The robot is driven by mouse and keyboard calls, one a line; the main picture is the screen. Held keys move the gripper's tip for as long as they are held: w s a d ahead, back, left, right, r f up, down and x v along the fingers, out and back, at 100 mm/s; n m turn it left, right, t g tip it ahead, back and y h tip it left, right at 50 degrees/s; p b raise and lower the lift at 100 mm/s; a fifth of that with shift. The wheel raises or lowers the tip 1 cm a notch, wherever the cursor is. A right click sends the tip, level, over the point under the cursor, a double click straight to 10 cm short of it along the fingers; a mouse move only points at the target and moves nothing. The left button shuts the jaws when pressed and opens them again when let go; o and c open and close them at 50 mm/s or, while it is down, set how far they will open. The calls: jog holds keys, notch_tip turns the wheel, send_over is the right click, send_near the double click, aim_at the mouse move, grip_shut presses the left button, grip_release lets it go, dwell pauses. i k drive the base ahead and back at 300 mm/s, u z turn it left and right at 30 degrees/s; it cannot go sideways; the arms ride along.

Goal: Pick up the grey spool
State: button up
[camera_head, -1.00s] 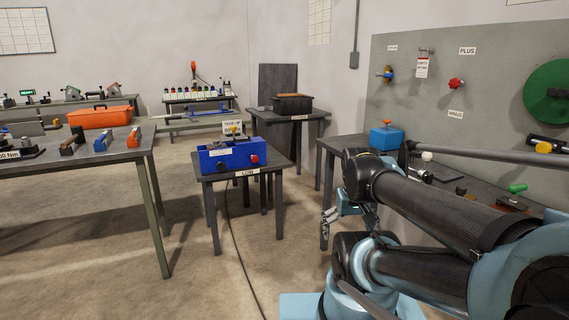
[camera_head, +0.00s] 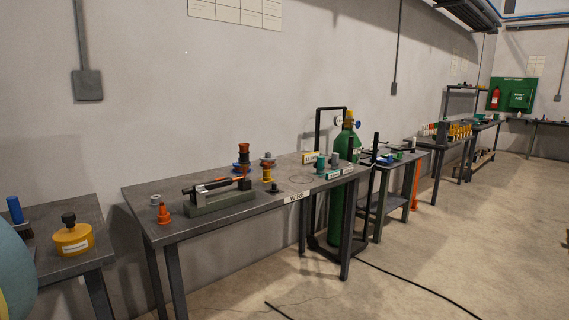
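A table marked WIRE (camera_head: 225,219) stands against the wall and bears several small spool-like pieces. A grey upright piece (camera_head: 335,160), which looks like a grey spool, stands near its right end beside a green one (camera_head: 320,165). A stack with a greyish flanged top (camera_head: 267,160) and orange-yellow below stands left of them. A small grey piece (camera_head: 155,200) is at the left end, by an orange cone-shaped piece (camera_head: 164,214). At this distance I cannot be sure which is the grey spool. My gripper is out of view; only part of my arm shows at the left edge.
A dark tool on a grey-green base (camera_head: 218,198) lies on the table. A green gas cylinder (camera_head: 343,195) stands behind its right end. A nearer table with a yellow canister (camera_head: 73,238) is at left. Cables cross the floor; floor at lower right is open.

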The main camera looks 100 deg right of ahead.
aim_at(268, 158)
jog(key=z, duration=4.15)
jog(key=k, duration=1.15)
jog(key=z, duration=1)
jog(key=i, duration=1.3)
jog(key=z, duration=0.1)
